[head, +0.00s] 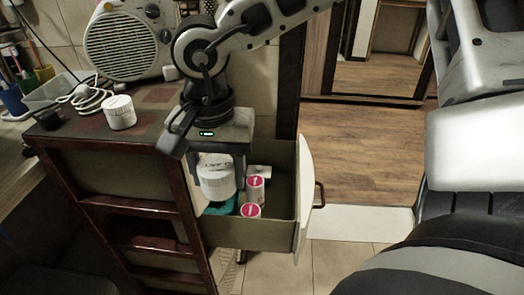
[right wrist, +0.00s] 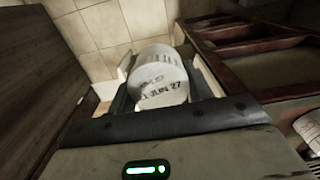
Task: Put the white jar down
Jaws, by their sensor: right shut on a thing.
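A white jar (head: 217,180) with dark print is between the fingers of my right gripper (head: 217,168), which is shut on it. The gripper points down and holds the jar over the open drawer (head: 275,219), near its cabinet side. In the right wrist view the jar (right wrist: 160,82) shows its printed face between the two fingers. I cannot tell whether the jar touches anything in the drawer. Another white jar (head: 119,112) stands on the cabinet top. My left gripper is not in view.
Two pink-and-white containers, the far one (head: 256,188) and the near one (head: 249,211), are in the drawer beside the held jar. A teal thing (head: 222,208) lies under it. The cabinet top (head: 150,100) also bears a coiled white cable (head: 88,95) and a radio (head: 122,45).

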